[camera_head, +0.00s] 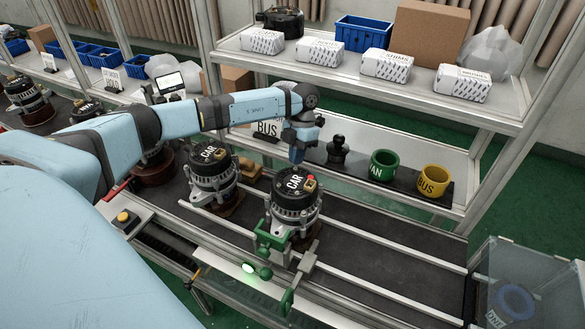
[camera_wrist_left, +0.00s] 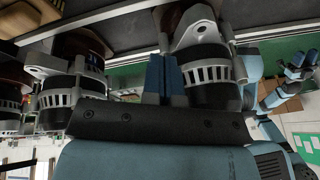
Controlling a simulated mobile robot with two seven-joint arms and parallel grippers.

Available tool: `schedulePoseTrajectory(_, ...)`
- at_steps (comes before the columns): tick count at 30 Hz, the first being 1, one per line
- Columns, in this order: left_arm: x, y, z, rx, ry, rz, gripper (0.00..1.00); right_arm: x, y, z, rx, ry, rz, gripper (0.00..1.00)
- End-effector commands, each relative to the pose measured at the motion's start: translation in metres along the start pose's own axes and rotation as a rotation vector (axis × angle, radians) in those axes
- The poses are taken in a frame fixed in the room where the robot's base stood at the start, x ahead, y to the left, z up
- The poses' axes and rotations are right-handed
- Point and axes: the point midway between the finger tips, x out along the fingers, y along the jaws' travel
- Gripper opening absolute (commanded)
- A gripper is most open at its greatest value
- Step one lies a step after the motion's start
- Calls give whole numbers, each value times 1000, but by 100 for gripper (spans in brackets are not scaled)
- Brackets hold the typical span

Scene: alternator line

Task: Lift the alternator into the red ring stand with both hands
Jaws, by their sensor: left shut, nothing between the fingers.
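An alternator (camera_head: 296,203) with a black top marked CAR stands upright on the dark conveyor beside a green clamp (camera_head: 268,240). A second CAR alternator (camera_head: 213,172) stands to its left. My left gripper (camera_head: 297,154) points down just above the back of the nearer alternator; I cannot tell whether it touches. Its blue fingers (camera_wrist_left: 161,80) are together and empty in the left wrist view, with alternator housings behind them. I cannot pick out a red ring stand for certain; part of the shelf rack is hidden by my left arm.
A green ring (camera_head: 384,172) and a yellow ring (camera_head: 433,181) marked BUS stand on the lower shelf behind the conveyor. White boxes (camera_head: 319,52) line the upper shelf. A clear bin (camera_head: 510,290) stands at the right. The conveyor's right part (camera_head: 400,266) is clear.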

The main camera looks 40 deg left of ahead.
Motion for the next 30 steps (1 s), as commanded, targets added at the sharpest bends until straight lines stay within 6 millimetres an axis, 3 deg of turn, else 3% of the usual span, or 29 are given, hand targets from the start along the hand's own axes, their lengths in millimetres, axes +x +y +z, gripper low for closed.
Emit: schedulePoseTrajectory(30, 51, -1, 0, 2, 0, -3, 0, 12, -2, 16, 7, -4, -4, 43)
